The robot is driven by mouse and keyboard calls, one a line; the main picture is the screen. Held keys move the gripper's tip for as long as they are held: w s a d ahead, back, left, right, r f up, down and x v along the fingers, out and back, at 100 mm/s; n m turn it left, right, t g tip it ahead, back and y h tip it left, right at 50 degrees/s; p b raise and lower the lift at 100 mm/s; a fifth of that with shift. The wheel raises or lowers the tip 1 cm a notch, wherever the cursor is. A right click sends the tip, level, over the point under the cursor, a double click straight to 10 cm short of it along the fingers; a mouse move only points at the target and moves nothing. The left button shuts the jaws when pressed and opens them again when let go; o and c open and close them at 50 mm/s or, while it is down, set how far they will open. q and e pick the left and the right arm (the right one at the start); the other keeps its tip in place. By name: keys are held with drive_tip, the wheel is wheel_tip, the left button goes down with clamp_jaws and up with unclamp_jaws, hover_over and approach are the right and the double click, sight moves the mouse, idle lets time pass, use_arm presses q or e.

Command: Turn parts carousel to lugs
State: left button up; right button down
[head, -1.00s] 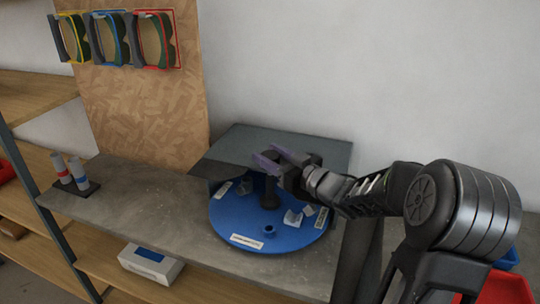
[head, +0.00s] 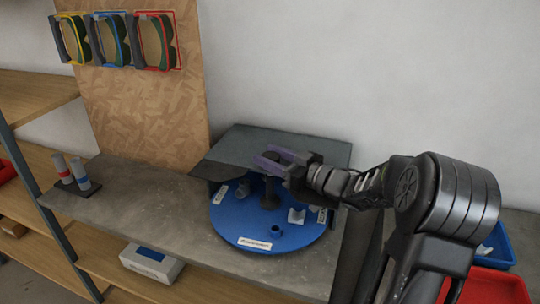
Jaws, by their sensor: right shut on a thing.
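The parts carousel (head: 232,225) is a round blue disc on the grey bench, with a dark post (head: 270,192) standing near its middle. Small grey and blue parts and several white labels sit on the disc. One label (head: 254,244) faces the front edge. A blue ring-shaped part (head: 274,231) and a light grey part (head: 297,215) are on the front right. My right gripper (head: 274,160), with purple fingers, is shut on the top of the post; the exact contact is partly hidden. My left gripper is not in view.
A dark grey cover (head: 290,143) stands over the back of the disc. Two grey cylinders (head: 80,174) stand in a holder at the left of the bench. Goggles (head: 153,42) hang on the board. Red (head: 487,286) and blue bins are at lower right.

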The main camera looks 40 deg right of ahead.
drive_tip(key=c, duration=0.7)
unclamp_jaws()
drive_tip(key=shift+b+v, duration=0.7)
drive_tip(key=shift+v, duration=3.2)
